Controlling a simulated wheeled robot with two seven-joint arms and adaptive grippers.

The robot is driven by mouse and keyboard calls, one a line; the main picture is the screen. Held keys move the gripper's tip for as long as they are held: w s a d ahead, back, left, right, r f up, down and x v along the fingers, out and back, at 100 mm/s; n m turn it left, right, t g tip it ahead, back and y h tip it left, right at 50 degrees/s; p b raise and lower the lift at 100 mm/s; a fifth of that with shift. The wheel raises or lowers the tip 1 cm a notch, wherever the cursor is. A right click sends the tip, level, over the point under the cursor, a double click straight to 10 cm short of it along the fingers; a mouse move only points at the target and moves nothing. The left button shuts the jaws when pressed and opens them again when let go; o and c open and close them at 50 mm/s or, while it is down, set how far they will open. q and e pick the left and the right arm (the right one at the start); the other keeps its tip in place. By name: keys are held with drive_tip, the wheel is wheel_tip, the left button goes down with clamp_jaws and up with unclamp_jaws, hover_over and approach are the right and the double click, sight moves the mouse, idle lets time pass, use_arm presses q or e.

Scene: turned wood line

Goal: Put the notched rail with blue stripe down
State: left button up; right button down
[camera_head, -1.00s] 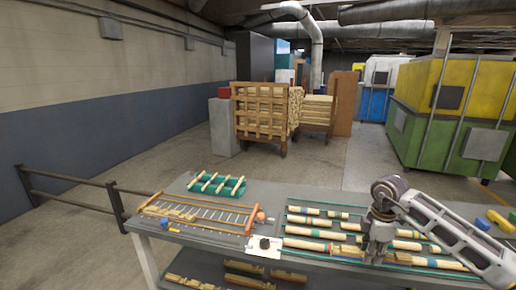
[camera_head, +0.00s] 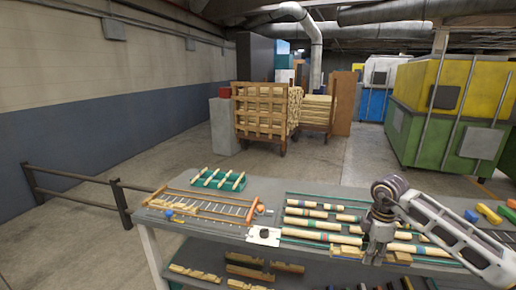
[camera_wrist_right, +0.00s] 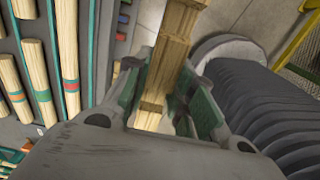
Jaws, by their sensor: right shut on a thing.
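My right gripper (camera_head: 377,248) is at the front edge of the workbench, right of centre in the head view. In the right wrist view my right gripper (camera_wrist_right: 165,110) is shut on a pale wooden notched rail (camera_wrist_right: 178,40), which runs up and out of the picture between the fingers. No blue stripe shows on the part I see. My left gripper is not in view.
The workbench (camera_head: 190,231) holds striped turned spindles (camera_head: 305,223) in rows, an orange-framed rack (camera_head: 203,206) and a green rack (camera_head: 220,181). Several notched wood pieces (camera_head: 195,274) lie on a lower shelf. Coloured blocks (camera_head: 488,214) lie at the right.

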sight(362, 257)
drive_tip(key=shift+w+a+f+n, duration=0.15)
drive_tip(key=shift+f+n, duration=0.05)
drive_tip(key=shift+n, duration=0.3)
drive_tip(key=shift+a+f+n, duration=0.1)
drive_tip(key=shift+n, duration=0.5)
drive_tip(key=n, duration=0.1)
drive_tip(key=f+n, duration=0.1)
drive_tip(key=n, duration=0.1)
drive_tip(key=a+n, duration=0.1)
drive_tip(key=shift+s+f+n, duration=0.15)
drive_tip(key=shift+s+n, duration=0.1)
drive_tip(key=shift+n, duration=0.05)
drive_tip(key=n, duration=0.3)
drive_tip(key=shift+a+f, duration=0.35)
drive_tip(key=shift+f, duration=0.05)
drive_tip(key=n, duration=0.3)
drive_tip(key=a+f+n, duration=0.1)
drive_tip(key=shift+s, duration=0.2)
drive_tip(key=s+a+f+m, duration=0.2)
drive_tip(key=a+f+m, duration=0.2)
drive_tip(key=m, duration=1)
drive_tip(key=s+a+f+m, duration=0.2)
drive_tip(key=a+f+m, duration=0.3)
drive_tip(key=m, duration=1)
drive_tip(key=shift+s+f, duration=0.25)
drive_tip(key=shift+f, duration=0.3)
